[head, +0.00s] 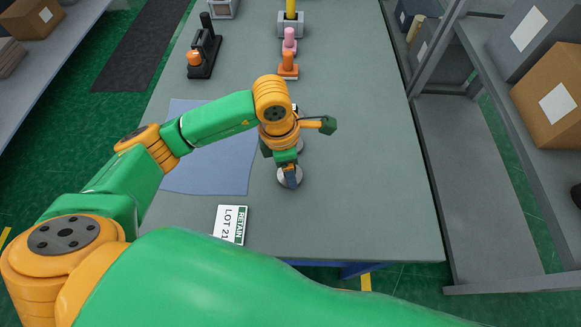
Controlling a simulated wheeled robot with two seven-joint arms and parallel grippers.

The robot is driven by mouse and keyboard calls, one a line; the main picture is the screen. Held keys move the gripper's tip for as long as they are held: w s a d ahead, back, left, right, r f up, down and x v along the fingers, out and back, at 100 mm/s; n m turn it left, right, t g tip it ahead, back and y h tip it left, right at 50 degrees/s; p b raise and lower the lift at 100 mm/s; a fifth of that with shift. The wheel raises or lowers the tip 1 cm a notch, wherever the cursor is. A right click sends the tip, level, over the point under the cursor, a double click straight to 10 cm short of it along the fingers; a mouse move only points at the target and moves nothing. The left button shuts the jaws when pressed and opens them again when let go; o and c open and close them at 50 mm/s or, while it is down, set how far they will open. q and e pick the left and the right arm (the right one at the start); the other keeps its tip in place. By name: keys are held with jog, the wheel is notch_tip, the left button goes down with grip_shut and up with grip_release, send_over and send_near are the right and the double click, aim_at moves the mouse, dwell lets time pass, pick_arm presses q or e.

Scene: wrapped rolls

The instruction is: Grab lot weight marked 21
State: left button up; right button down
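A white card with a green strip (231,224) lies near the table's front edge; it reads "RETAIN LOT 21". My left gripper (290,178) points down over the table, right of the blue sheet. A small round silver-grey piece (283,181), possibly a weight, shows right at its fingertips, partly covered by them. I cannot read a number on it, nor tell whether the fingers hold it or only stand over it. Another grey edge shows just behind the wrist, mostly hidden. My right gripper is not in view.
A blue sheet (190,180) lies flat on the grey table (370,190). A black device with an orange part (204,52), orange (288,66) and pink (289,42) handled pieces stand farther back. Shelves with boxes (550,95) flank the right side. The table's right half is clear.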

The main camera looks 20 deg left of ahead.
pick_arm(q)
jog(key=shift+w+f, duration=0.15)
jog(key=shift+f, duration=0.1)
grip_shut()
jog(key=shift+r, duration=0.2)
